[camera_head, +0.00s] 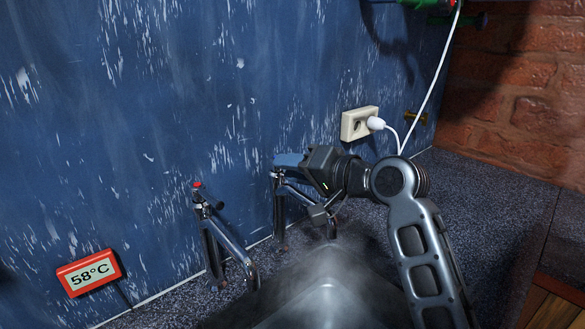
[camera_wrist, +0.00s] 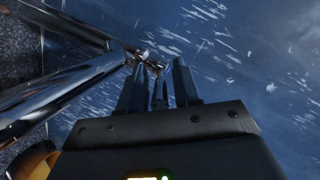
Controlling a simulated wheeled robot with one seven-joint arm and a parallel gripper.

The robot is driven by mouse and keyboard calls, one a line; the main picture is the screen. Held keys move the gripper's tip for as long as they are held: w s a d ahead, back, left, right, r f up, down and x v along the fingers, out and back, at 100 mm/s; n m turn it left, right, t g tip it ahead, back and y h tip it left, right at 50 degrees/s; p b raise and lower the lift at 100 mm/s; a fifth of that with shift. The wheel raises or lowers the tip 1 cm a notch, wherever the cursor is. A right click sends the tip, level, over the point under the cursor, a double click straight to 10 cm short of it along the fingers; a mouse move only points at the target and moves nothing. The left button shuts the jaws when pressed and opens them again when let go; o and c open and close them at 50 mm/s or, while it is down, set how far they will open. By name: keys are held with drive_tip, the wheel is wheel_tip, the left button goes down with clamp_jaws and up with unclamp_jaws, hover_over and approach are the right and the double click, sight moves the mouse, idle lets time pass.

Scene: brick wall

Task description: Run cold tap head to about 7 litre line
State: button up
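The hot tap, with a red mark on its head (camera_head: 198,186), stands at the left of the sink. A second chrome tap (camera_head: 280,210), taken as the cold one, stands to its right, its top partly hidden behind my gripper (camera_head: 276,162). In the wrist view my gripper (camera_wrist: 158,68) has its two dark fingers apart. A thin dark part of the tap (camera_wrist: 158,88) shows in the gap between them; I cannot tell whether they touch it. Chrome tap pipes (camera_wrist: 70,90) run to the left. I see no litre line.
A grey sink basin (camera_head: 300,295) lies below the taps, with a steamy haze over it. A red-framed display (camera_head: 88,273) reads 58°C on the blue wall. A socket (camera_head: 359,123) with a white plug and cable (camera_head: 437,75) is close behind my arm.

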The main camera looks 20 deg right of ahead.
clamp_jaws()
drive_tip(key=shift+d, duration=0.15)
idle(0.4)
drive_tip(key=shift+w+d+n+g+y+b, duration=0.45)
drive_tip(key=shift+n+g+y+b, duration=0.3)
drive_tip(key=shift+n+g+y, duration=0.6)
drive_tip(key=shift+w+d+n+g+y+b, duration=0.3)
drive_tip(key=shift+d+n+g+y+b, duration=0.35)
drive_tip(key=shift+n+g+y, duration=0.6)
drive_tip(key=shift+w+d+n+g+y+b, duration=0.35)
drive_tip(key=shift+n+g+y+b, duration=0.65)
drive_tip(key=shift+n+g, duration=0.5)
drive_tip(key=shift+o, duration=0.8)
unclamp_jaws()
